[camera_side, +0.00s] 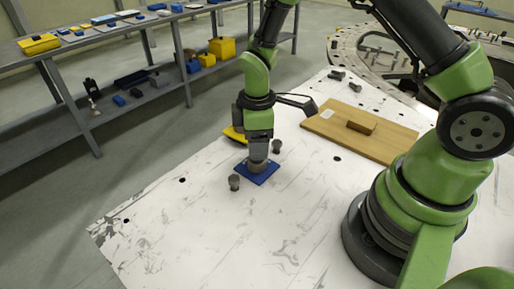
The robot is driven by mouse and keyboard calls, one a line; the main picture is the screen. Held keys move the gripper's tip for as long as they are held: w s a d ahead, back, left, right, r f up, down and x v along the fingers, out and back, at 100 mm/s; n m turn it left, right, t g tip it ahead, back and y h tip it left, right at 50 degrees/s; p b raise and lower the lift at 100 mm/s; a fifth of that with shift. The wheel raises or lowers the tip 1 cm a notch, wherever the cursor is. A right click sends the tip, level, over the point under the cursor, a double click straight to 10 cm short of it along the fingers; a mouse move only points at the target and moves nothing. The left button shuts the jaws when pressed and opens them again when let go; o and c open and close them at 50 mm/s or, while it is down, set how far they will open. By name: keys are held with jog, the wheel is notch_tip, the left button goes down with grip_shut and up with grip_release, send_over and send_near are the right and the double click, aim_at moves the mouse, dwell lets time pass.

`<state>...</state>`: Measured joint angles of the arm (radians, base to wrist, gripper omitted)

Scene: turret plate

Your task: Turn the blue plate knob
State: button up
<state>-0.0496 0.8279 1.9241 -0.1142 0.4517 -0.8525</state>
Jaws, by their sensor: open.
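The blue plate (265,179) lies flat on the white worktop, left of the middle of the view. My gripper (258,162) points straight down over the plate. A grey round piece, apparently the knob, shows at the fingertips, just above the plate. My gripper is open; the fingers are small and dark here, and I cannot tell whether they touch the knob. My wrist hides part of the plate's far side.
Two dark pegs stand beside the plate, one at the front left (234,182) and one at the right (277,146). A yellow piece (234,133) lies behind my wrist. A wooden board (361,131) with a brown block (361,127) lies right. The front worktop (210,245) is clear.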

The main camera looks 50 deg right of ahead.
jog(key=shift+f, duration=1.35)
jog(key=c, duration=0.9)
jog(key=shift+c, duration=0.2)
